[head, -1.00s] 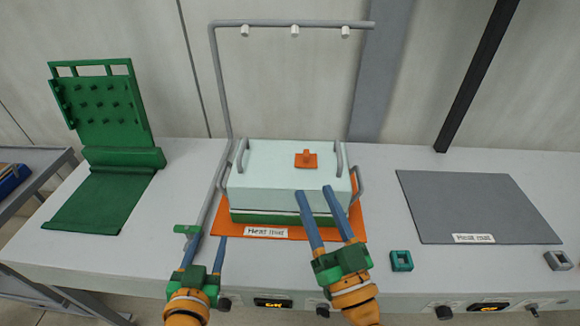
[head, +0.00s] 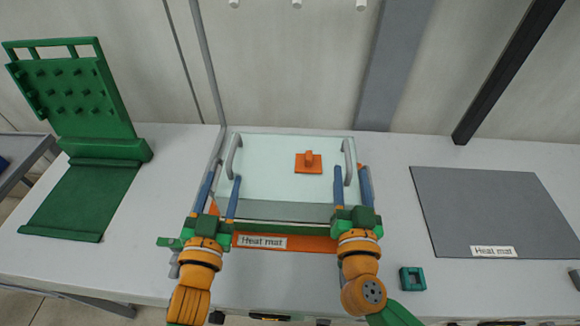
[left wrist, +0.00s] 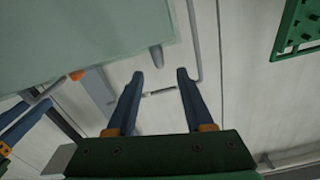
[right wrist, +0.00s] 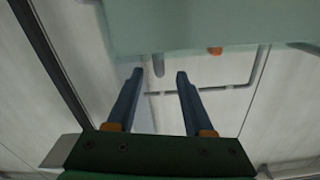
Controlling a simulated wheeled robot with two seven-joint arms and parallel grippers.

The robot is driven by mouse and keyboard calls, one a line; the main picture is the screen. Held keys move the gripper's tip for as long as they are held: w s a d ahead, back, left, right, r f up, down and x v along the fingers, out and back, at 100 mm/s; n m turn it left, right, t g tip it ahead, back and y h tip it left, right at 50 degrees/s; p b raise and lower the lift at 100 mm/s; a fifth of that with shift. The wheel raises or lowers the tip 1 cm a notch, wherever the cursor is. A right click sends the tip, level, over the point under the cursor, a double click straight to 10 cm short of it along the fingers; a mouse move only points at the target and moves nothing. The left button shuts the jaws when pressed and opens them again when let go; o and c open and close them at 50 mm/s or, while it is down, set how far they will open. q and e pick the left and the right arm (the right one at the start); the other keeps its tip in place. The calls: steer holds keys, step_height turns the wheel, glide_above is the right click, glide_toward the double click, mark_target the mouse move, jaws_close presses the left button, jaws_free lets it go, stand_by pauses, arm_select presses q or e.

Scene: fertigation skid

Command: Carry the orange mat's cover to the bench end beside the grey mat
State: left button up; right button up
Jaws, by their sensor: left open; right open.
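The pale cover (head: 270,175) has a grey handle at each side and an orange vent (head: 308,163) on top. It sits over a green tray on the orange mat (head: 318,244), labelled "Heat mat". My left gripper (head: 223,175) is open, its fingers either side of the left handle (head: 233,152). My right gripper (head: 351,169) is open, its fingers either side of the right handle (head: 349,160). Each wrist view shows a handle end ahead between the fingertips, also in the left wrist view (left wrist: 156,57) and right wrist view (right wrist: 158,65). Contact is not visible.
The grey mat (head: 490,205) lies bare at the right of the bench (head: 300,290). A small teal block (head: 412,279) is near the front edge. A green pegged stand (head: 75,95) is at the left. A grey pipe (head: 205,65) rises behind the cover's left side.

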mark_target(228, 165)
arm_select(q)
steer(key=w, duration=0.5)
steer(key=w+d, duration=0.1)
steer(key=w, duration=0.1)
steer(key=shift+w+f, duration=0.1)
steer(key=shift+w, duration=0.15)
arm_select(e)
steer(key=w, duration=0.5)
steer(key=w+d, duration=0.1)
steer(key=w, duration=0.1)
steer(key=shift+w+f, duration=0.1)
steer(key=shift+w, duration=0.15)
arm_select(q)
steer(key=shift+c, duration=0.3)
arm_select(e)
steer(key=shift+c, duration=0.3)
arm_select(q)
jaws_close()
arm_select(e)
jaws_close()
